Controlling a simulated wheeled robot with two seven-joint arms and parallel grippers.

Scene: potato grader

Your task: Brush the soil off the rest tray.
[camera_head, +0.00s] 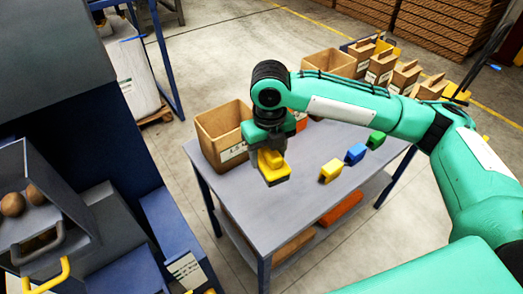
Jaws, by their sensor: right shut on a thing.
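My right gripper (269,150) points down over the left part of the grey table. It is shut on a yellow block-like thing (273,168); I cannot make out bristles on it. The held thing is close to the tabletop, and I cannot tell whether it touches. A grey metal tray-like part (70,232) with brown potatoes (13,204) shows at the far left edge, on the dark blue machine. I cannot tell whether it is the rest tray. No soil can be made out. My left gripper is out of view.
The grey table (300,205) carries a cardboard box (212,150) at its left end. More boxes (380,68) stand behind. The table's front middle is clear.

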